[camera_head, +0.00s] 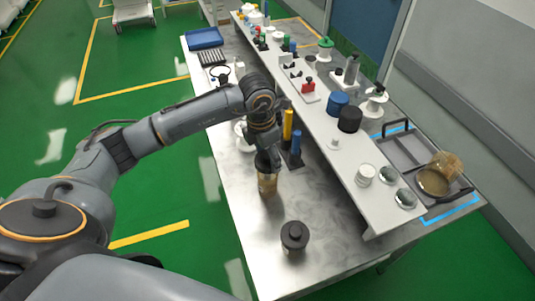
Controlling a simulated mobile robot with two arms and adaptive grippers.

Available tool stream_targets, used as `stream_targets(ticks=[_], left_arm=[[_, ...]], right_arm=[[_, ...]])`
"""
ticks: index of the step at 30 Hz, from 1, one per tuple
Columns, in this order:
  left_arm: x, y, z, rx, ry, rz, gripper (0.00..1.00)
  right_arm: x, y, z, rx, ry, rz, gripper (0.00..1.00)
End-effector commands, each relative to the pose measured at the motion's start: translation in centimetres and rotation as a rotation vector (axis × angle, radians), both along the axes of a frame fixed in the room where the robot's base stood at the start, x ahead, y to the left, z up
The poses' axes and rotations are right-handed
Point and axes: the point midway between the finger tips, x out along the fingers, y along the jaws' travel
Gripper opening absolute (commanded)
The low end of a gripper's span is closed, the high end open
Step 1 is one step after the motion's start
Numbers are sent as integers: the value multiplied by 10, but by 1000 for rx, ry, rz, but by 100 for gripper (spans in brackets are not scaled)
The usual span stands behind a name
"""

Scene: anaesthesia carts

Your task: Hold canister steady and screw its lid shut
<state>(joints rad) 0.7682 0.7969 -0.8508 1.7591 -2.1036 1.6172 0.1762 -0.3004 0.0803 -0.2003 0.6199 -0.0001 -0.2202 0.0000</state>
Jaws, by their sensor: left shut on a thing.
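My left gripper (266,163) reaches down over the table and is shut on the upper part of a small amber-brown canister (267,184). The canister looks upright on the metal table top. The gripper covers its top, so I cannot see whether a lid is on it. A dark round container with a black top (294,234) stands nearer the front of the table, apart from the gripper. My right gripper is not in view.
A raised white shelf (350,205) with bottles and caps runs along the right of the table. Yellow (288,125) and blue (296,143) upright items stand just behind the gripper. A wire-handled tray (405,150) lies at right. The front left table top is clear.

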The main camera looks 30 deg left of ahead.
Motion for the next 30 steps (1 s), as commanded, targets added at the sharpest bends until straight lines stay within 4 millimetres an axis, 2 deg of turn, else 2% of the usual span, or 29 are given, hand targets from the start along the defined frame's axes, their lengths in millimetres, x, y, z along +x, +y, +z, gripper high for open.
stream_targets(ticks=[18,30], left_arm=[[0,0,-33,0,0,0,46],[0,0,-39,0,0,0,46]], right_arm=[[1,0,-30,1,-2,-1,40],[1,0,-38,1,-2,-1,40]])
